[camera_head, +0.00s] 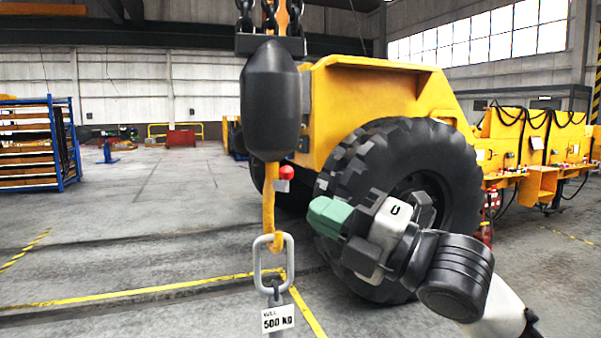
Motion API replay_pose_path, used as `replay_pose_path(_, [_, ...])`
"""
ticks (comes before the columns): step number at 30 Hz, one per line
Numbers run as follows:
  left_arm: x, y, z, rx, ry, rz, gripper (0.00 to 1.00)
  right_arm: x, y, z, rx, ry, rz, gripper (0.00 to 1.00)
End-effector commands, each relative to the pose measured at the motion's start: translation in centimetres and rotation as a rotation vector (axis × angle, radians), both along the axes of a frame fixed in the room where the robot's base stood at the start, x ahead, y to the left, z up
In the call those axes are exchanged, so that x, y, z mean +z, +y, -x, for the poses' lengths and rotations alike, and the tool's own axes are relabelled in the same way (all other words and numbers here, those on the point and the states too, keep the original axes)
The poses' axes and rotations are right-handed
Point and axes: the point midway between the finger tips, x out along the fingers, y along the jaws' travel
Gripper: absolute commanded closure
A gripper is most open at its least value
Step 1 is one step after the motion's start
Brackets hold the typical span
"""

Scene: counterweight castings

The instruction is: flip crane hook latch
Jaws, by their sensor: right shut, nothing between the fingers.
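A dark crane block (271,98) hangs from chains at the upper middle. Below it hangs a thin yellow-orange crane hook (268,208). A red knob (286,172) with a small grey piece (282,186) beneath it, seemingly the latch, sits at the right of the hook's shank. A grey oblong link (261,262) hangs around the hook's lower end. My right gripper (322,214) has green fingertips and is shut and empty. In the picture it is to the right of the hook, a little below the red knob, apart from both. My left gripper is not in view.
A tag (278,319) reading 500 kg hangs below the link. A large yellow vehicle (365,85) with a big black tyre (350,160) stands behind my right arm. A blue rack (62,150) stands at the left. The floor left of the hook is open.

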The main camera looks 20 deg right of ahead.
Motion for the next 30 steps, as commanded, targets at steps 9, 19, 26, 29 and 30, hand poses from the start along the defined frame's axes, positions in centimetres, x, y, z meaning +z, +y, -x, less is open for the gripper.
replay_pose_path(9, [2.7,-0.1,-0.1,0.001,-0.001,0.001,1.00,2.1,1.6,-4.3,0.000,0.001,-0.002,1.00])
replay_pose_path(19, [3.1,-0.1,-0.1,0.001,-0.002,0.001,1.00,2.3,1.5,-5.7,0.000,-0.001,-0.001,1.00])
replay_pose_path(26, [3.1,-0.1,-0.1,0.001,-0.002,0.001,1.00,2.4,1.5,-5.6,0.000,0.000,0.000,1.00])
replay_pose_path(29, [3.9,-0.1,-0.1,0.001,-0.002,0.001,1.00,2.9,1.5,-5.7,0.000,0.018,0.002,1.00])
replay_pose_path(30, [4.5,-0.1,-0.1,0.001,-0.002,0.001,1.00,3.2,1.5,-5.7,0.000,0.032,0.004,1.00])
